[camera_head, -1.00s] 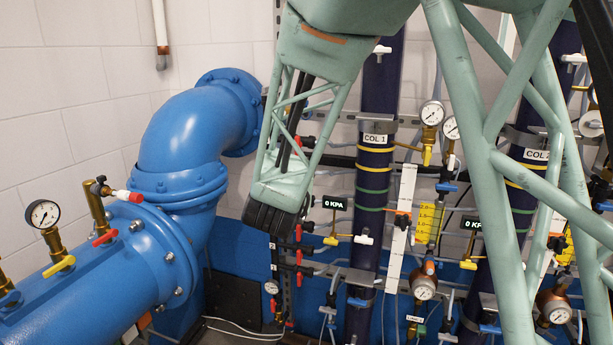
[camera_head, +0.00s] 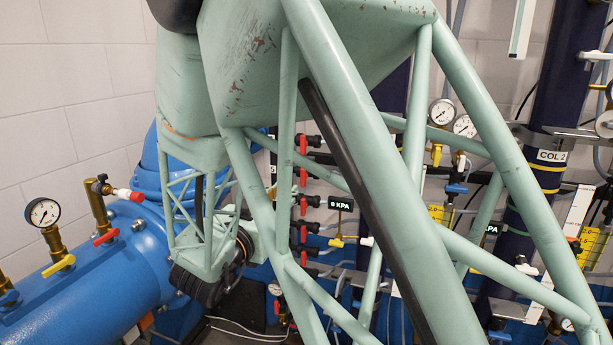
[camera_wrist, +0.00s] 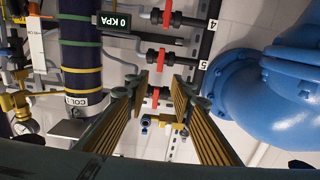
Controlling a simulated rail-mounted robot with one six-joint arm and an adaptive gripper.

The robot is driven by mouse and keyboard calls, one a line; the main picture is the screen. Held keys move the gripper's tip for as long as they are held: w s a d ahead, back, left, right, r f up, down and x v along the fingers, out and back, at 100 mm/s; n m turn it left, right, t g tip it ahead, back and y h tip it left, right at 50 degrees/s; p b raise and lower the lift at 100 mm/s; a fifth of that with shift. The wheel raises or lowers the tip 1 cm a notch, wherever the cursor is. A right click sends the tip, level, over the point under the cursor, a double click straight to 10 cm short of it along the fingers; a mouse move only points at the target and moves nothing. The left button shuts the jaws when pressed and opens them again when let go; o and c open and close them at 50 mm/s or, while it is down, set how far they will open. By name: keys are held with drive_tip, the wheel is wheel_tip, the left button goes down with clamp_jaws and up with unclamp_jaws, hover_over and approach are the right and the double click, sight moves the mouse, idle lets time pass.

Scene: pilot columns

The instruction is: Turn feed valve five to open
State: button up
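Feed valve five (camera_wrist: 162,60) is a red handle on a dark horizontal pipe with the label "5" (camera_wrist: 203,65) at its right, in the wrist view. The label reads upside down there. My gripper (camera_wrist: 159,85) is open and empty, its two ribbed fingers apart. Valve five shows just beyond the fingertips, higher in the picture, with no contact visible. Another red handle (camera_wrist: 155,97) shows in the gap between the fingers. In the head view several red handles (camera_head: 303,175) form a vertical row behind my arm; their numbers cannot be read there.
A valve labelled "4" (camera_wrist: 167,18) lies beyond valve five. A large blue pipe (camera_wrist: 285,95) stands at the right in the wrist view. A dark column (camera_wrist: 80,50) and a "0 KPA" display (camera_wrist: 120,22) stand at the left. A brass fitting (camera_wrist: 168,120) shows below the handles.

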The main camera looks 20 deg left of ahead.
drive_tip(key=shift+w, duration=0.15)
idle(0.3)
drive_tip(key=w+b, duration=0.1)
drive_tip(key=w, duration=1.2)
drive_tip(key=shift+w, duration=0.25)
drive_tip(key=shift+d, duration=0.1)
drive_tip(key=shift+c, duration=0.6)
clamp_jaws()
